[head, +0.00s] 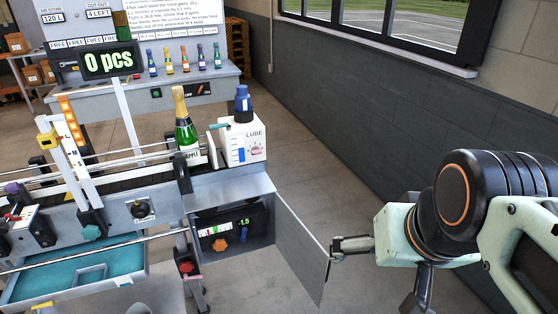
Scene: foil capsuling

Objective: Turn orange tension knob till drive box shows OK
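The orange tension knob (219,245) is on the dark drive box (255,222), inside an open compartment under the machine's right end. The box's display (243,223) reads -1.5 in green. A small gauge strip (214,229) with white, green and red parts is left of the number. No OK is legible. The compartment door (303,250) stands swung open to the right. My gripper (336,246) is at the door's outer edge, right of the knob and well apart from it. Its fingertips overlap the door edge in view; whether they grip it is unclear.
A green bottle (187,125) and a white LUBE unit (243,143) stand on the machine above the compartment. A teal tray (75,268) is at lower left. The wall (385,130) runs along the right. Floor (295,170) is clear between machine and wall.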

